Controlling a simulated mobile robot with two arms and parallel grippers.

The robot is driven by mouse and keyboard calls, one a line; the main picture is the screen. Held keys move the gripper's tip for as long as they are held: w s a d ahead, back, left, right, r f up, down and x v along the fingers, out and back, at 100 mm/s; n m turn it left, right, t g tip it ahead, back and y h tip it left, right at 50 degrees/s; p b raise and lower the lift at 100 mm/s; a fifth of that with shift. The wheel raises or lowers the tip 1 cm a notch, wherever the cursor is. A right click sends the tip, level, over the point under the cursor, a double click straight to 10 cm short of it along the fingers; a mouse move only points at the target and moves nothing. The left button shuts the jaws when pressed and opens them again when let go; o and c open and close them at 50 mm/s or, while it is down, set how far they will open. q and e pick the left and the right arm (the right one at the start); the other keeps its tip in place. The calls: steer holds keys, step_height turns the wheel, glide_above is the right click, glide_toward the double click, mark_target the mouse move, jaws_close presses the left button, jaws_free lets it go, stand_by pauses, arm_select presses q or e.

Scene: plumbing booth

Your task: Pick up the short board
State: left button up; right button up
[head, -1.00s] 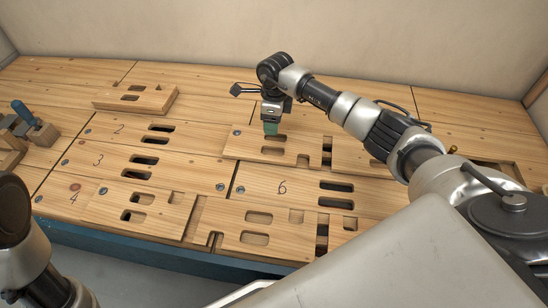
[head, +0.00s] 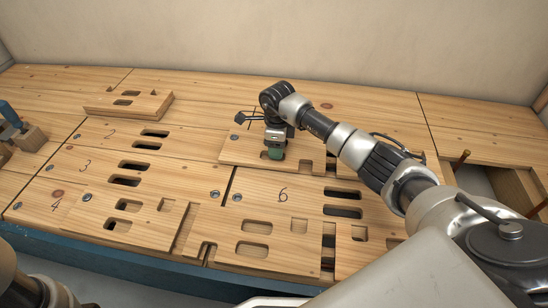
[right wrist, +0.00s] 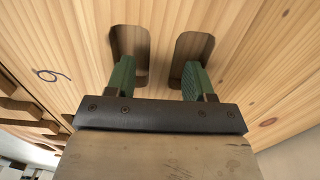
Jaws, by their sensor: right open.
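A light wooden board (head: 238,150) with slots and a notched right end lies at the back middle of the bench, above the number 6. I take it as the short board, though several boards look alike. My right gripper (head: 275,153) is down at this board. In the right wrist view my right gripper (right wrist: 160,78) is open, with its two green fingers apart. Each fingertip is at one of two rounded slots in the board (right wrist: 160,55). How deep the fingers reach is unclear. My left gripper is out of view.
Another slotted board (head: 100,103) lies at the back left. Notched boards (head: 150,212) lie along the front edge. A hand plane (head: 28,137) is at the far left. An opening (head: 475,182) shows at the right.

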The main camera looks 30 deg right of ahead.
steer(key=shift+f, duration=0.6)
steer(key=shift+r, duration=0.15)
steer(key=shift+c, duration=0.4)
jaws_close()
steer(key=shift+r, duration=0.1)
